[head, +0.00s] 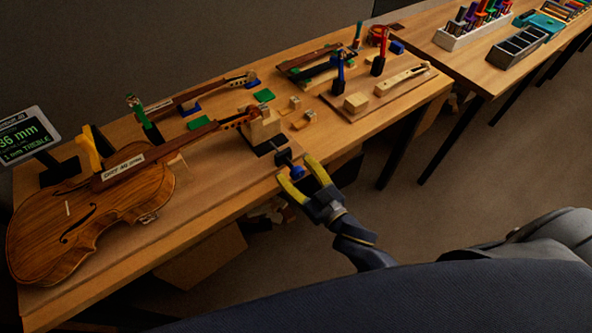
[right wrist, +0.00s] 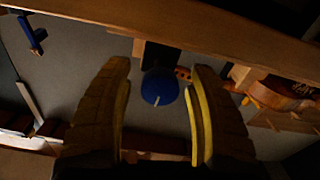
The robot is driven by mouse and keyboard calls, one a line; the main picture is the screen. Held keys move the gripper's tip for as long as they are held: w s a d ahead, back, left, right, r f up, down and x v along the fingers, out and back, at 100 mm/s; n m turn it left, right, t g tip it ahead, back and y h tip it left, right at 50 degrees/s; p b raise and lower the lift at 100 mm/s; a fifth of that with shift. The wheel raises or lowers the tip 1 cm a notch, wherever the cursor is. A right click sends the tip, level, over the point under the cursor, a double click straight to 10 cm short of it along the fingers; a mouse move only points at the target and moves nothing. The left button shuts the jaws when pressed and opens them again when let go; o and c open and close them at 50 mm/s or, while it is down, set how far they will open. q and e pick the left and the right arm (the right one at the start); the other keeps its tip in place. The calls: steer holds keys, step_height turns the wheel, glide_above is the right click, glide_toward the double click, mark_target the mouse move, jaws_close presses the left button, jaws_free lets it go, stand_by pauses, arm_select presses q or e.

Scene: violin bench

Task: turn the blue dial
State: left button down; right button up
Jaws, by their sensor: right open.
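The blue dial (head: 297,172) sits at the front edge of the bench, just below the violin's scroll end. My right gripper (head: 301,176) is open, with its two yellow-lined fingers on either side of the dial. In the right wrist view the dial (right wrist: 159,87) is a round blue knob with a pale mark, seen between the open fingertips (right wrist: 160,75). Gaps show between the dial and both fingers. The violin (head: 95,215) lies on the bench at left. My left gripper is not in view.
A display screen (head: 25,135) reading a treble measurement stands at the far left. A wooden neck support block (head: 264,127) stands behind the dial. Clamps and tools crowd the bench's back. A second table (head: 480,70) holds tool racks at upper right. Floor in front is open.

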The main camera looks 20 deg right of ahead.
jaws_close()
stand_by(0.3)
steer(key=shift+n, duration=1.1)
jaws_free()
steer(key=shift+s, duration=0.1)
